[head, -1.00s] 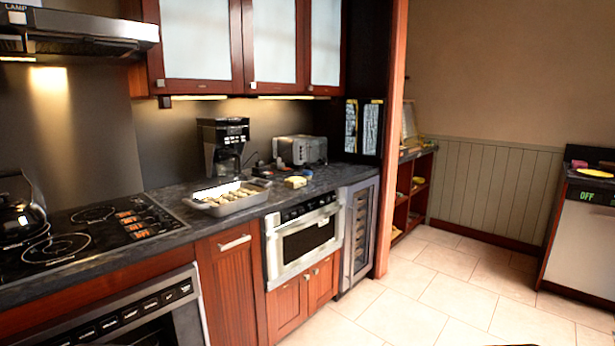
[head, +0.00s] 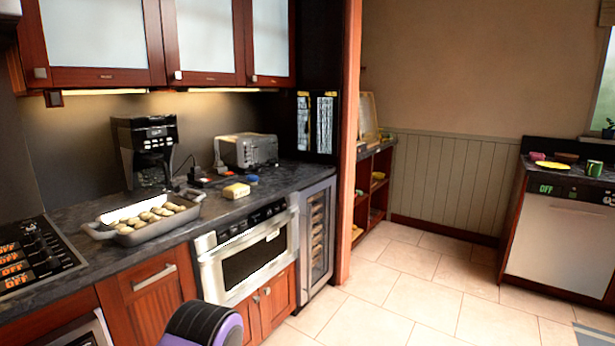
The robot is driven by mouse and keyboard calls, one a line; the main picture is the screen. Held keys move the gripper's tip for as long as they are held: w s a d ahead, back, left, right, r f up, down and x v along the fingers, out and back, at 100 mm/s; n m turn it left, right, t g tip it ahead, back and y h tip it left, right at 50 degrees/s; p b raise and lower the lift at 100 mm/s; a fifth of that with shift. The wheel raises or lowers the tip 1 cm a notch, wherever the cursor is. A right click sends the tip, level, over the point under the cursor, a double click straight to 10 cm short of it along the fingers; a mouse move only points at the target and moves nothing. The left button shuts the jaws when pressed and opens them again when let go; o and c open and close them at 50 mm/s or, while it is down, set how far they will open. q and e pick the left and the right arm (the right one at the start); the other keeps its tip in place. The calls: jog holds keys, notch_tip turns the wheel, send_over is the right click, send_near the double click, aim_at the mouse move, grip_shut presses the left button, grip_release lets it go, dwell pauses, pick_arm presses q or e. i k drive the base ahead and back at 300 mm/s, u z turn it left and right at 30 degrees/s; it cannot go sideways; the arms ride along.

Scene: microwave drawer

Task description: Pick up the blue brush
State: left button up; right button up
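A small blue object (head: 252,179), perhaps the blue brush, stands on the dark counter just behind a yellow sponge-like block (head: 236,190). It is too small in the head view to tell its shape for sure. Neither of my grippers is in view.
The dark counter (head: 84,207) holds a tray of food (head: 100,232), a coffee maker (head: 147,147) and a toaster (head: 248,150). Below it are a microwave drawer (head: 248,252) and a glass-fronted cooler (head: 318,237).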

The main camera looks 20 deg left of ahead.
aim_at(252, 179)
jog(key=z, duration=0.2)
jog(key=i, duration=0.9)
jog(key=u, duration=0.05)
